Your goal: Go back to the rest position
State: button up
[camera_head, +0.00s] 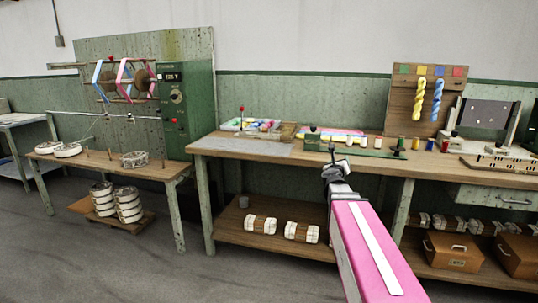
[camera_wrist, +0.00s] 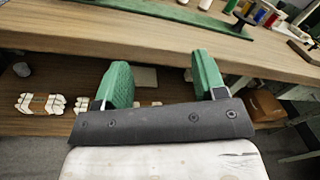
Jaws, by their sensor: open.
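My gripper (camera_wrist: 160,80) shows in the wrist view with its two green fingers spread wide apart. Nothing is between the fingers. In the head view my pink arm reaches forward, and my gripper (camera_head: 335,160) is at its far end, in front of the long wooden bench (camera_head: 240,152). In the wrist view the fingers overlap the bench's front edge (camera_wrist: 150,62); I cannot tell the exact gap. In the head view the fingertips are small and hard to make out.
A green machine (camera_head: 186,110) with a reel stands at the left, over a smaller table (camera_head: 160,172). A tray (camera_head: 235,127), a green fixture (camera_head: 375,153) and colored spools lie on the bench. White-wrapped bundles (camera_head: 302,232) and wooden boxes (camera_head: 453,252) sit on the lower shelf. The floor (camera_head: 120,265) at front left is clear.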

jog(key=s+a+f+n+g+y, duration=0.25)
jog(key=a+f+n+y, duration=0.3)
jog(key=f+n, duration=0.35)
jog(key=s+a+f+n+g+y, duration=0.25)
jog(key=a+f+n+y, duration=0.35)
jog(key=n, duration=0.6)
jog(key=s+f+n+g+h, duration=0.4)
jog(key=s+f+n+g, duration=0.7)
jog(key=s+f, duration=0.5)
jog(key=s+n, duration=0.2)
jog(key=s, duration=0.1)
jog(key=shift+s+n, duration=0.4)
